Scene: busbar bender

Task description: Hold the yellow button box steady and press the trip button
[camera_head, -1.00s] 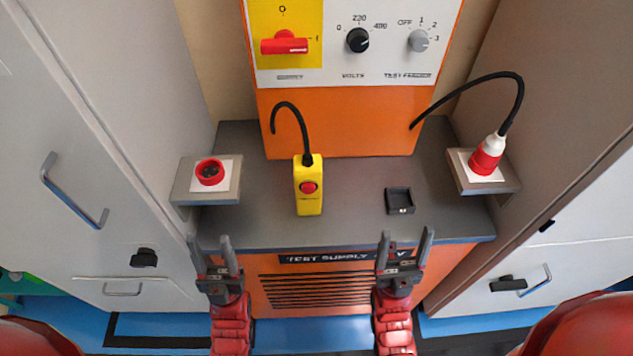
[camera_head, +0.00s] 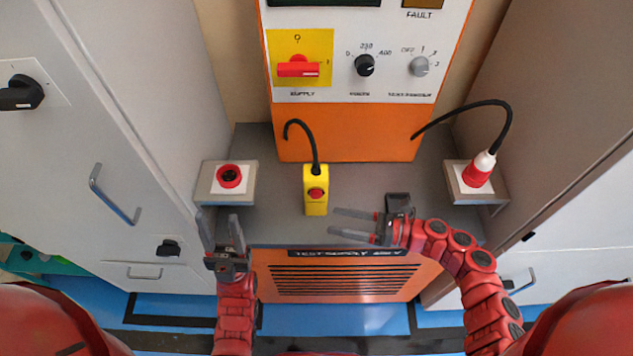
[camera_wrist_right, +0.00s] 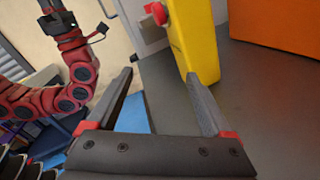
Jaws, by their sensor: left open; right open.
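The yellow button box (camera_head: 315,201) stands on the grey bench top, with a black cable curving up from its top. Its red trip button (camera_head: 317,194) faces me. In the right wrist view the yellow box (camera_wrist_right: 194,40) and red button (camera_wrist_right: 157,12) show beyond the fingertips, cut off by the top edge. My right gripper (camera_head: 333,222) is open and empty, pointing left, just to the front right of the box and apart from it. My left gripper (camera_head: 218,220) is open and empty at the front left of the bench, well left of the box.
The grey bench top (camera_head: 275,220) is clear between the box and the left socket (camera_head: 229,177). A red and white plug (camera_head: 480,169) with a black cable sits at the right. The control panel (camera_head: 370,60) stands behind.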

